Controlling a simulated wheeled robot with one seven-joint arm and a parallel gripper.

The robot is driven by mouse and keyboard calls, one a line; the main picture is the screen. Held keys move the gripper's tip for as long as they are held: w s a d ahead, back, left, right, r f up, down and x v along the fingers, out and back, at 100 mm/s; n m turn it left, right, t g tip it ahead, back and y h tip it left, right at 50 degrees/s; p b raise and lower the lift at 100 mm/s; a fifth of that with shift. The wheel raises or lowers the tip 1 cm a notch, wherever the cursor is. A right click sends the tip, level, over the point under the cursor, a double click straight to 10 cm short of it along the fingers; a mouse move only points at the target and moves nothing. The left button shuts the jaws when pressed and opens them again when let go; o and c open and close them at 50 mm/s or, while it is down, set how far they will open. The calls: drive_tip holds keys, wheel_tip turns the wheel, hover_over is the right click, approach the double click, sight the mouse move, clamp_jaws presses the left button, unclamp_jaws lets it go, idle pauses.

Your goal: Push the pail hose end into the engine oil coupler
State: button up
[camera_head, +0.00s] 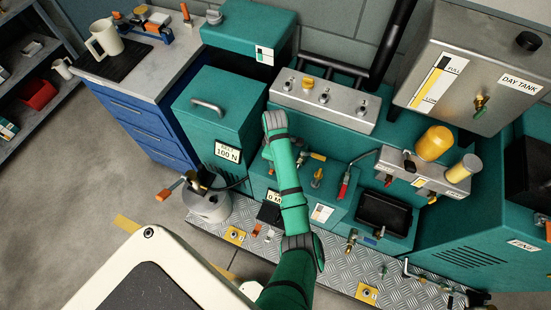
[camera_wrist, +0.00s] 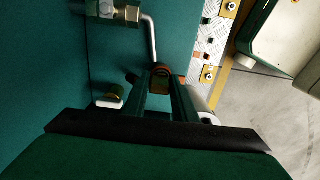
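The pail (camera_head: 208,207) is a light grey can on the floor plate, with an orange-handled pump on top. Its dark hose (camera_head: 238,184) runs right and passes behind my arm, so its end is hidden in the head view. My gripper (camera_wrist: 163,80) shows in the wrist view, its two dark fingers a little apart. A dark round piece with a brown rim (camera_wrist: 161,71) is at the fingertips; I cannot tell whether it is gripped or is the hose end. Brass fittings, one of them at the engine front (camera_head: 317,178), stand right of my arm. I cannot tell which is the engine oil coupler.
A brass fitting with a bent silver pipe (camera_wrist: 150,38) is close beyond the fingers in the wrist view, beside a green wall. A red-handled lever (camera_head: 345,184) and a black tray (camera_head: 384,213) are to the right. A tread plate (camera_head: 330,268) runs along the front.

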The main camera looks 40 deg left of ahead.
drive_tip(key=o, duration=0.4)
drive_tip(key=shift+a+r, duration=0.1)
drive_tip(key=shift+r, duration=0.1)
wheel_tip(320, 180, up, 9)
drive_tip(key=shift+w+r, duration=0.1)
drive_tip(key=shift+r, duration=0.7)
drive_tip(key=shift+s, duration=0.2)
